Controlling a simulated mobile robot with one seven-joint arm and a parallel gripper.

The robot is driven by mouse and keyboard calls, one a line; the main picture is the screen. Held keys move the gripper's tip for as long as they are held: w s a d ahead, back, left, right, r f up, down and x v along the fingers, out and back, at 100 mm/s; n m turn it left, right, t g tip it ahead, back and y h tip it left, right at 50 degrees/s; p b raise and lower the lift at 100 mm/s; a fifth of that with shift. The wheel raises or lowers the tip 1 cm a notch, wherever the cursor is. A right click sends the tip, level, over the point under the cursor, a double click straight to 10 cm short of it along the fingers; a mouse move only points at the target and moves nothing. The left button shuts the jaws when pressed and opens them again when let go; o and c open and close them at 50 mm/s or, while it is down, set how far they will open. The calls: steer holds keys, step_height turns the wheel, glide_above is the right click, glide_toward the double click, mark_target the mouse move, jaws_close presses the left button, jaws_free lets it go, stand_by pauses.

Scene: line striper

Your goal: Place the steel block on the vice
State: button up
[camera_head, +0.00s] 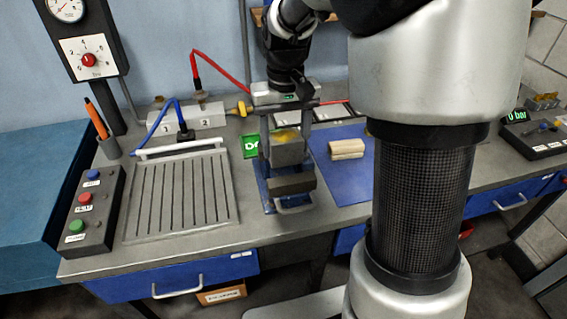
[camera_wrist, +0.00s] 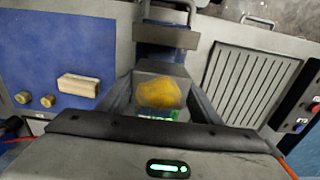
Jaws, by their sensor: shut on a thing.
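The steel block (camera_head: 287,153) is grey with a yellow patch on top. My gripper (camera_head: 286,135) points down and is shut on it. In the wrist view the steel block (camera_wrist: 158,94) sits between the two fingers, its yellow face towards the camera. The vice (camera_head: 291,184), blue with grey jaws, stands at the bench's front edge. Its front jaw and handle (camera_wrist: 166,37) show at the top of the wrist view. The block is at the vice, behind its front jaw in the head view. The block hides the rest of the vice, and I cannot tell whether they touch.
A slotted grey plate (camera_head: 182,195) and a button box (camera_head: 92,210) lie to the left. A blue mat (camera_head: 340,180) with a wooden block (camera_head: 346,149) lies to the right. A grey valve block (camera_head: 190,120) with red and blue hoses stands behind.

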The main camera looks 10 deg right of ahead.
mark_target(285, 160)
steer(key=shift+f, duration=2.6)
steer(key=shift+f+b, duration=0.1)
steer(key=shift+b, duration=0.25)
steer(key=shift+f, duration=0.15)
steer(key=o, duration=1.5)
